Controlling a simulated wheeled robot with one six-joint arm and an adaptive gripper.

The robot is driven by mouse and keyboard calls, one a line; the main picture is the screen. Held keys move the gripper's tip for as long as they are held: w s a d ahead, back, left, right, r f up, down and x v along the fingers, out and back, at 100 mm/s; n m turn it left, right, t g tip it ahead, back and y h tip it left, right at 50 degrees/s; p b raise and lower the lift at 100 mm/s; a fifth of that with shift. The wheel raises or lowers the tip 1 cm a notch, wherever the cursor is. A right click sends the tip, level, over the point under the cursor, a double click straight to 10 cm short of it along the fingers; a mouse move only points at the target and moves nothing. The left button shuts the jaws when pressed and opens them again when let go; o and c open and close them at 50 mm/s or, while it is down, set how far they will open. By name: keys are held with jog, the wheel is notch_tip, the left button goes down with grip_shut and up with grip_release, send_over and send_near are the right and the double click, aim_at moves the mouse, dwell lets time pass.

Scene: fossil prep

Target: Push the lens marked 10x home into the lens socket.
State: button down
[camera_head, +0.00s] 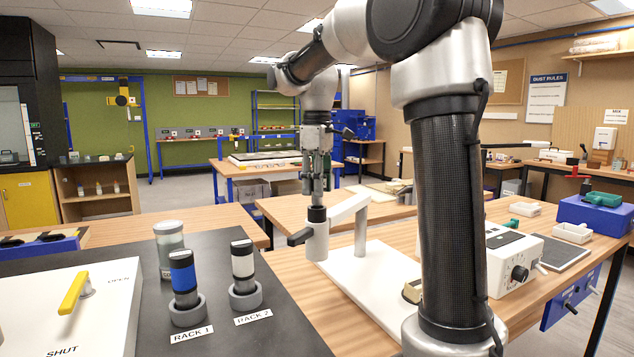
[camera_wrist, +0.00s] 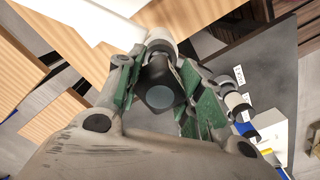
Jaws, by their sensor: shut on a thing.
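A black lens (camera_head: 317,214) stands upright at the top of the white socket (camera_head: 316,243) on a white stand. Its lower part is hidden, and I cannot tell how deep it sits. No 10x marking is readable. My gripper (camera_head: 317,190) points down from above, shut on the lens. In the wrist view the lens (camera_wrist: 162,88) shows its dark body and glassy round end between the green finger pads of my gripper (camera_wrist: 160,100). The pale socket (camera_wrist: 158,40) shows just past it.
A blue-banded lens (camera_head: 183,275) stands in rack 1 and a white-banded lens (camera_head: 243,265) in rack 2, on the dark bench. A jar (camera_head: 169,245) stands behind them. The stand's arm (camera_head: 349,207) rises right beside the socket. A black knob (camera_head: 299,237) juts left.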

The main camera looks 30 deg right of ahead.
aim_at(317, 202)
jog(key=shift+f, duration=1.7)
dwell(0.3)
jog(key=c, duration=0.9)
grip_release()
jog(key=shift+o, duration=0.2)
notch_tip(317, 202, up, 7)
jog(key=shift+s, duration=0.1)
